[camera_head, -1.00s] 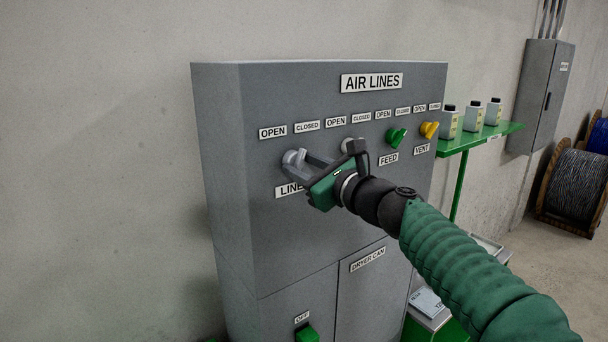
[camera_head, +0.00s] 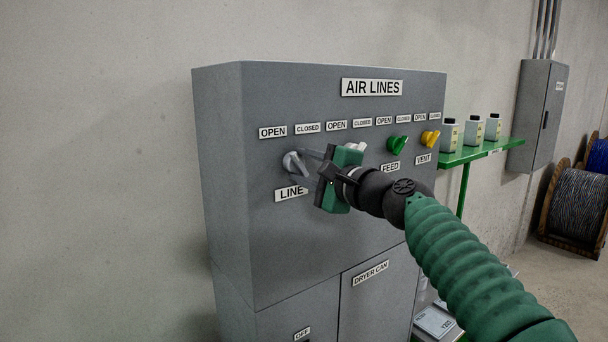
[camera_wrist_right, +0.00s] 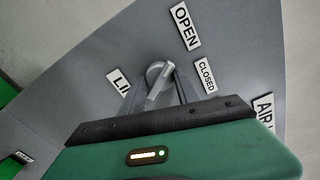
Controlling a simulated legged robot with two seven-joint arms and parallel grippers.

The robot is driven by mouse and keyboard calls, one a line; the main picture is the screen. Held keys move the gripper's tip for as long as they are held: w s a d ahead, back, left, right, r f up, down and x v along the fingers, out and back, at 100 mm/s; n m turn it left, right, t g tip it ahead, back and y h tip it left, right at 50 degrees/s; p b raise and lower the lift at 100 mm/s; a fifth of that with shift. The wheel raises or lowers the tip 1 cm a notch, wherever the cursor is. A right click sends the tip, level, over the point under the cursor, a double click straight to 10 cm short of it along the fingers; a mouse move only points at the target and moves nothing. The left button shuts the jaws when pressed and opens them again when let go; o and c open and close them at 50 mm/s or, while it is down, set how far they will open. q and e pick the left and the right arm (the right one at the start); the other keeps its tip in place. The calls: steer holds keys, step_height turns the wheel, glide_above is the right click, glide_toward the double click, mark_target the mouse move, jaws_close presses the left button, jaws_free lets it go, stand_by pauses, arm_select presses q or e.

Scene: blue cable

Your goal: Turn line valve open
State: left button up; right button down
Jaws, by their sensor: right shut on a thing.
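The grey line valve (camera_head: 291,163) is on the cabinet front, above the LINE label (camera_head: 291,194) and below the OPEN (camera_head: 272,132) and CLOSED (camera_head: 307,128) labels. My right gripper (camera_head: 303,168) reaches it from the right and is shut on its handle. In the right wrist view the valve handle (camera_wrist_right: 160,82) sits between the two fingers (camera_wrist_right: 160,92), slanted. Its exact pointing direction is hard to tell. The green gripper body partly hides the second valve, which is pale. My left gripper is not in view.
The green feed valve (camera_head: 397,144) and yellow vent valve (camera_head: 431,138) are to the right on the grey cabinet (camera_head: 230,200). A green shelf (camera_head: 480,152) with bottles stands further right. Room in front of the cabinet's left side is clear.

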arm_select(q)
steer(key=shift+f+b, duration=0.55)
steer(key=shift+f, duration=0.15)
arm_select(e)
steer(key=shift+f+n, duration=0.2)
steer(key=shift+n, duration=1.3)
steer(key=shift+r, duration=0.15)
steer(key=c, duration=1.3)
jaws_free()
steer(key=o, duration=0.4)
steer(key=shift+w, duration=0.5)
steer(key=shift+s+d, duration=0.1)
steer(key=shift+s, duration=0.3)
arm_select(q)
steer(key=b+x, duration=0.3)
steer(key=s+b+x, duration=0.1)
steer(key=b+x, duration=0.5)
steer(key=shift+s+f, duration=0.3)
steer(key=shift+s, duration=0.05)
arm_select(e)
steer(key=v, duration=1.6)
steer(key=shift+w+d, duration=0.1)
